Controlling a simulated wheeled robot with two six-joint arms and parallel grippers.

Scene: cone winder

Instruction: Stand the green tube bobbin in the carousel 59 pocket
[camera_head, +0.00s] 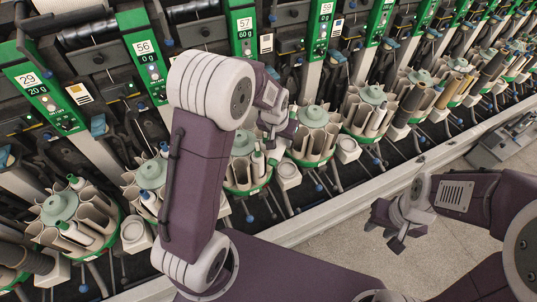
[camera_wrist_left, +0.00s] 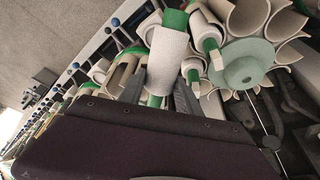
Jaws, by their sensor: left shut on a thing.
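The green tube bobbin (camera_wrist_left: 167,56), a green tube wound with white yarn, is held between the fingers of my left gripper (camera_wrist_left: 162,98). Green shows at both its ends. In the head view my left gripper (camera_head: 273,132) is beside the carousel (camera_head: 314,116) below the 59 panel (camera_head: 326,9); my wrist hides most of the bobbin there. The bobbin is in front of the pockets, and I cannot tell whether it touches any. My right gripper (camera_head: 394,226) is open and empty over the floor at the right.
Another carousel (camera_head: 243,144), below the 57 panel (camera_head: 244,23), holds a white bobbin with a green tip (camera_head: 257,160). A pale green carousel hub (camera_wrist_left: 243,66) is close to the bobbin in the wrist view. More carousels line the machine. The floor (camera_head: 350,250) at front right is clear.

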